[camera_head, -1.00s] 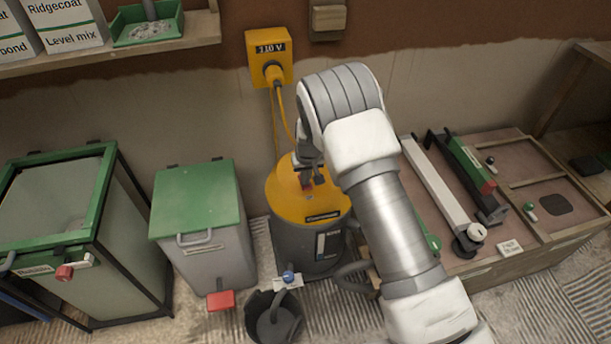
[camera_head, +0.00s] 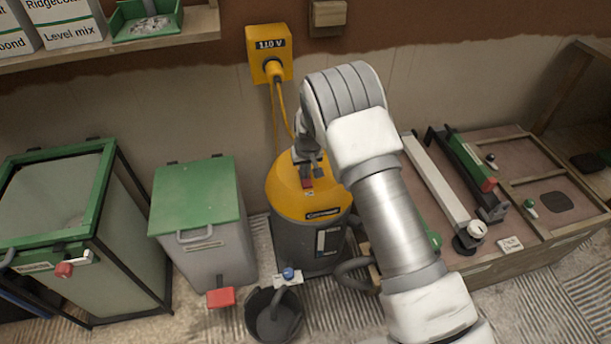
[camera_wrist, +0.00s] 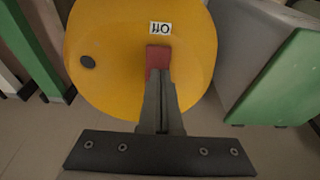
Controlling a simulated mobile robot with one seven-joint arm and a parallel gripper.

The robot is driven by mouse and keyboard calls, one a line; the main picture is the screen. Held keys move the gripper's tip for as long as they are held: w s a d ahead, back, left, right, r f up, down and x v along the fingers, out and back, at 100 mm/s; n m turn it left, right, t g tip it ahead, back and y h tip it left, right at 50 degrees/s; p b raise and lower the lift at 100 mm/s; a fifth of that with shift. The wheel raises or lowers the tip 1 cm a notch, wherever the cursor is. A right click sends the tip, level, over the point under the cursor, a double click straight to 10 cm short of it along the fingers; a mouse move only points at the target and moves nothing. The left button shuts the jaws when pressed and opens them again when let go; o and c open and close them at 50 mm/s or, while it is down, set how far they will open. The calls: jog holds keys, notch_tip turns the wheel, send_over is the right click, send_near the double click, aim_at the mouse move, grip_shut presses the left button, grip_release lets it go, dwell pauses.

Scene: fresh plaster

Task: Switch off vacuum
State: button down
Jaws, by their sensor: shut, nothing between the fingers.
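The vacuum (camera_head: 290,205) is a grey drum with a domed yellow top, standing on the floor against the wall. A red switch (camera_head: 307,184) sits on its top; in the wrist view the red switch (camera_wrist: 158,56) lies beside a small white label (camera_wrist: 160,28) that reads upside down, apparently "Off". My gripper (camera_head: 308,172) is above the yellow top, shut and empty. In the wrist view my gripper's fingertips (camera_wrist: 159,74) overlap the near end of the switch. I cannot tell whether they touch it.
A yellow wall socket (camera_head: 268,50) has a plug and cable running down behind the vacuum. A grey bin with a green lid (camera_head: 197,195) stands to its left. A wooden bench (camera_head: 545,243) with tools is on the right. A dark bucket (camera_head: 274,318) stands in front.

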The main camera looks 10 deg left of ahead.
aim_at(306, 181)
jog(key=shift+r+p, duration=0.35)
jog(key=shift+r, duration=0.25)
jog(key=p+v, duration=0.2)
jog(key=v, duration=0.1)
jog(key=shift+w+r, duration=0.15)
jog(key=s+d+r+p, duration=0.2)
jog(key=s+r, duration=0.2)
jog(key=r, duration=0.4)
jog(key=shift+s+r, duration=0.2)
jog(key=shift+s, duration=0.1)
